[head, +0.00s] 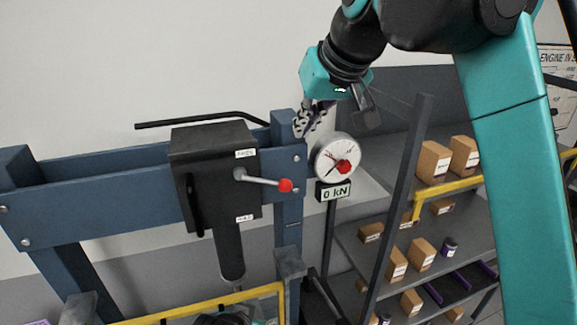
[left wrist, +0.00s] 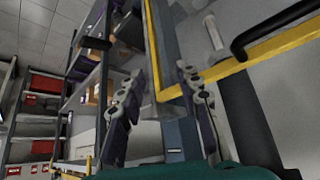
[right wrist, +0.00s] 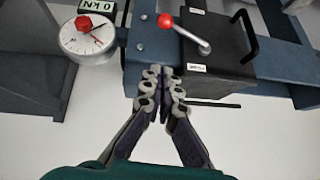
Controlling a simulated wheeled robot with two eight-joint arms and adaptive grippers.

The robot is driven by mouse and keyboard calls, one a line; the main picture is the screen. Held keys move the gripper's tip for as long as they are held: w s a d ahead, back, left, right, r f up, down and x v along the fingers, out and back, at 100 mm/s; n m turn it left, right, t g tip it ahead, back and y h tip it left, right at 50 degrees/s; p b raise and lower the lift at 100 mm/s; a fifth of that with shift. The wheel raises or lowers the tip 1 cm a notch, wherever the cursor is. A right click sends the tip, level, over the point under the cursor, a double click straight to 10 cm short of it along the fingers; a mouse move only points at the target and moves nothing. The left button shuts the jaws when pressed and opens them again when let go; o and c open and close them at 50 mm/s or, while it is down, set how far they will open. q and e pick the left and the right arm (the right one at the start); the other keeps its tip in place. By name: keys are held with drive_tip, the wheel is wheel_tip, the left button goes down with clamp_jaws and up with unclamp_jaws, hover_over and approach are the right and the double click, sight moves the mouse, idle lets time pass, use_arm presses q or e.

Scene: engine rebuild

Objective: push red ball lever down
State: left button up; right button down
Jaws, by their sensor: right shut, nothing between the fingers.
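The red ball (head: 285,185) is on the end of a short silver lever (head: 262,180) on the front of the black press head (head: 212,160). The lever points right, dipping slightly. In the right wrist view the red ball (right wrist: 165,20) is beyond the fingertips. My right gripper (head: 301,124) is shut and empty, above the ball by the top of the blue post; its fingertips also show in the right wrist view (right wrist: 162,76). A clear gap separates it from the ball. My left gripper (left wrist: 158,78) is open and empty, seen only in the left wrist view.
A round gauge (head: 335,158) with a red knob stands just right of the lever, over a "0 kN" display (head: 333,192). A black bar (head: 200,119) runs above the press head. Shelves with boxes (head: 422,253) stand at the right.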

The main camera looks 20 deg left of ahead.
hover_over(289, 184)
drive_tip(key=f, duration=0.5)
drive_tip(key=f+b, duration=0.1)
drive_tip(key=f, duration=0.2)
drive_tip(key=shift+w, duration=0.35)
wheel_tip(289, 184, down, 2)
drive_tip(key=shift+s+a+f, duration=0.1)
drive_tip(key=shift+s+f, duration=0.35)
drive_tip(key=shift+f, duration=0.4)
drive_tip(key=shift+w+f, duration=0.1)
drive_tip(key=shift+f, duration=0.1)
